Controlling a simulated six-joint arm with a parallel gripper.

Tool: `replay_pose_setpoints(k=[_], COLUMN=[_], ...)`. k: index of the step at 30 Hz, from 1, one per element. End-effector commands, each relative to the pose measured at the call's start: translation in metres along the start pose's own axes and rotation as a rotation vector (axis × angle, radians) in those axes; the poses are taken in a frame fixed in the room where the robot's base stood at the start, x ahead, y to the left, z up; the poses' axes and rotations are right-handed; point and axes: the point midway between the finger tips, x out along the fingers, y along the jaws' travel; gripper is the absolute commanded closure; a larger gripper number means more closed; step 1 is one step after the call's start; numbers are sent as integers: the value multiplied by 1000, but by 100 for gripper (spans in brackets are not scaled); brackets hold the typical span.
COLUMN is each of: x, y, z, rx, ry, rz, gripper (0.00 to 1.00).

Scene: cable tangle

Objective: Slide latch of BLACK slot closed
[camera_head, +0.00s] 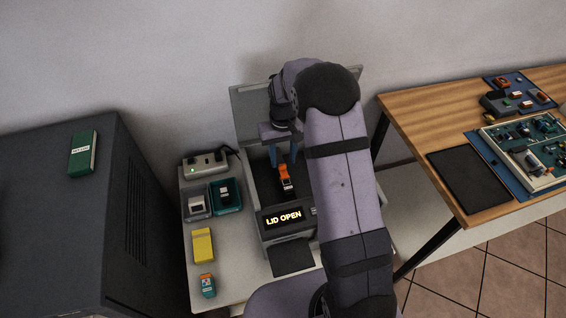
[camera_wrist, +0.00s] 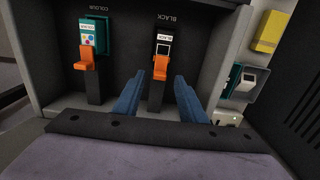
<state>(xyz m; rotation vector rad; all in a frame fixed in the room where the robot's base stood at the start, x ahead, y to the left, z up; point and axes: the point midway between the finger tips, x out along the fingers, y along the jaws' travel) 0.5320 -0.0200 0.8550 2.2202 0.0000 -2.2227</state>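The printer (camera_head: 262,180) stands with its lid (camera_head: 247,116) raised, and its display (camera_head: 284,217) reads "LID OPEN". In the wrist view the BLACK slot's orange latch (camera_wrist: 161,67) sits below a dark cartridge with a white-framed label (camera_wrist: 163,43). The COLOUR slot, to its left, has its own orange latch (camera_wrist: 87,60) below a teal cartridge (camera_wrist: 93,32). My gripper (camera_wrist: 160,80) has its two blue fingers apart, one on each side of the BLACK latch, with gaps visible. In the head view my gripper (camera_head: 283,158) is inside the printer opening; my arm hides the printer's right part.
A yellow box (camera_head: 203,245), a small teal and orange item (camera_head: 207,285) and two trays (camera_head: 226,195) (camera_head: 197,206) stand left of the printer. A dark cabinet (camera_head: 60,230) is further left. A wooden table (camera_head: 430,110) with circuit boards stands at right.

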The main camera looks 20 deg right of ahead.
Motion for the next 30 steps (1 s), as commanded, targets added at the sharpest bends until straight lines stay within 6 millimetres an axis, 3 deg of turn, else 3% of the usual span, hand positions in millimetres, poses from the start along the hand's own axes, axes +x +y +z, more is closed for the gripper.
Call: replay_pose_setpoints(k=[10, 26, 30], x=[-39, -44, -49], y=[0, 0, -1], z=[0, 1, 9], rx=[0, 0, 0], ry=[0, -1, -1], rz=[0, 0, 0], gripper=[62, 62, 62])
